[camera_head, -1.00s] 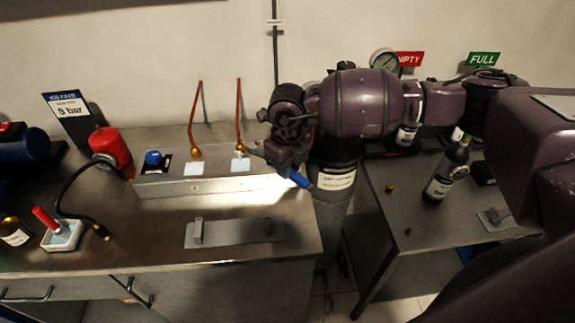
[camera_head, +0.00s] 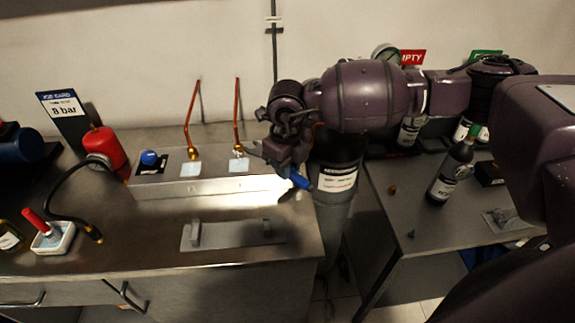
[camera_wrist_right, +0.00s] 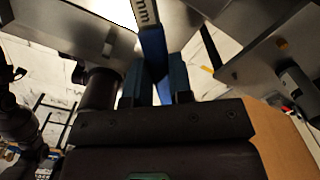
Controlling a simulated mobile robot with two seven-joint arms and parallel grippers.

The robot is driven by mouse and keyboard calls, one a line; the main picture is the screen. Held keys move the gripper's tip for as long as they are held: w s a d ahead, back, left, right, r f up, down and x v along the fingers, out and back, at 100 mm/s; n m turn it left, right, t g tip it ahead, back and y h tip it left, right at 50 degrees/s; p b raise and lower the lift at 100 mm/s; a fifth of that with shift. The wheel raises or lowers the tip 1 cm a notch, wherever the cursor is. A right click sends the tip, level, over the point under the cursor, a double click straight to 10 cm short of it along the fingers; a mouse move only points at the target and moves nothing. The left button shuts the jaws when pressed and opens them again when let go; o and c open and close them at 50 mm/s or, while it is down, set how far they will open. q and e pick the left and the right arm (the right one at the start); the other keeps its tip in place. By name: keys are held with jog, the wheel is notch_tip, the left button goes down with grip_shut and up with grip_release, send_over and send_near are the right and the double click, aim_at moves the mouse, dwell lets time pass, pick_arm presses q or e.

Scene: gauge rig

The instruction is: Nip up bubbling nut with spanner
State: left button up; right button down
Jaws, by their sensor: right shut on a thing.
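The manifold block (camera_head: 215,189) on the left bench carries two brass nuts with copper pipes. The right nut (camera_head: 238,152) has whitish froth around it; the left nut (camera_head: 194,153) shows none that I can make out. My right gripper (camera_head: 287,160) is shut on the blue-handled spanner (camera_head: 299,180), just right of the right nut. The spanner's grey jaw points left, close to that nut; I cannot tell whether it touches. In the right wrist view, the blue handle (camera_wrist_right: 153,52) sits between the fingers (camera_wrist_right: 157,82); the nut is not visible there. My left gripper is not in view.
A blue knob (camera_head: 149,158) and red bottle (camera_head: 105,148) are at left. A white dish (camera_head: 52,240) with a red-handled brush stands front left. A dark cylinder (camera_head: 336,177) stands between the benches. A black bottle (camera_head: 450,172) stands on the right bench.

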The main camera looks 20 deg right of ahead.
jog(key=shift+w+a+f+b, duration=0.1)
jog(key=shift+w+f+b, duration=0.15)
jog(key=shift+f, duration=0.3)
jog(key=shift+w+a+f+b, duration=0.1)
jog(key=shift+w+f+b, duration=0.1)
jog(key=shift+f+b, duration=0.25)
jog(key=shift+w+a+f+b, duration=0.1)
jog(key=shift+w+f+b, duration=0.1)
jog(key=shift+f, duration=0.45)
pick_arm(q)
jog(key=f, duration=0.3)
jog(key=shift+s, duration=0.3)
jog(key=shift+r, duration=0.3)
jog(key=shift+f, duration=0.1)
pick_arm(e)
jog(key=shift+w, duration=0.1)
jog(key=shift+w+a+b, duration=0.2)
jog(key=shift+w+a, duration=0.05)
jog(key=shift+w, duration=0.2)
jog(key=shift+w+a+b, duration=0.15)
jog(key=shift+w+a, duration=0.05)
jog(key=shift+w, duration=0.25)
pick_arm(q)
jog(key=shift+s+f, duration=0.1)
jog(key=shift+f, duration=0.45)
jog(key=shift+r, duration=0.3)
pick_arm(e)
jog(key=shift+r, duration=0.15)
